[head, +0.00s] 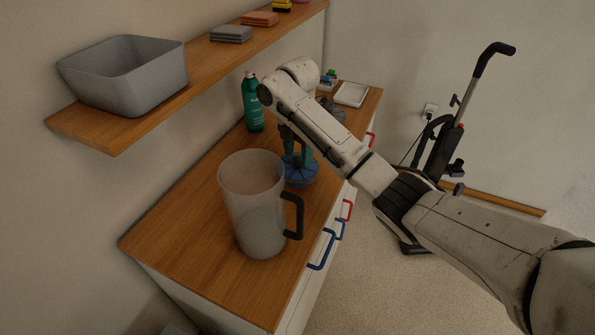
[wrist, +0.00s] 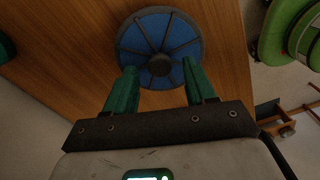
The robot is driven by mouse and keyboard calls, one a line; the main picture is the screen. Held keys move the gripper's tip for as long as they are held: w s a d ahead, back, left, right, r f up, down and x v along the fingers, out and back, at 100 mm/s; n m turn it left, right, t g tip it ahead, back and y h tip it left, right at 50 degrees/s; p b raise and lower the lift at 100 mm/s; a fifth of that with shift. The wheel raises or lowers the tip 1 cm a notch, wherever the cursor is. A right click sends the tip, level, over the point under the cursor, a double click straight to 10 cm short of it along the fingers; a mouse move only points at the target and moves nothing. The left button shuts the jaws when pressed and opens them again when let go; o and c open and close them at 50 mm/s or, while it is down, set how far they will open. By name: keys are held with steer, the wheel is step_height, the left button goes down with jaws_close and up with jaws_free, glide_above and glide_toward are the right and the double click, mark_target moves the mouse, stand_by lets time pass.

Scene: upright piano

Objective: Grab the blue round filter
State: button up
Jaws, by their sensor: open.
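The blue round filter (head: 303,171) sits on the wooden top of the cabinet, just behind the translucent pitcher. In the wrist view the filter (wrist: 160,42) is a blue disc with dark ribs, a dark rim and a dark round knob in its middle. My gripper (head: 290,150) is over the filter in the head view, partly hidden by my arm. In the wrist view my gripper (wrist: 160,78) is open, with its two green fingers apart on either side below the knob. Nothing is held between them. Whether the fingers touch the filter I cannot tell.
The pitcher (head: 250,205) with a black handle stands close in front of the filter. A green bottle (head: 252,103) stands behind it, near the wall. A wooden shelf (head: 110,132) with a grey bin (head: 125,75) overhangs at left. A white tray (head: 351,94) lies at the cabinet's far end.

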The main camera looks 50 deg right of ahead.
steer(key=shift+f, duration=0.8)
jaws_close()
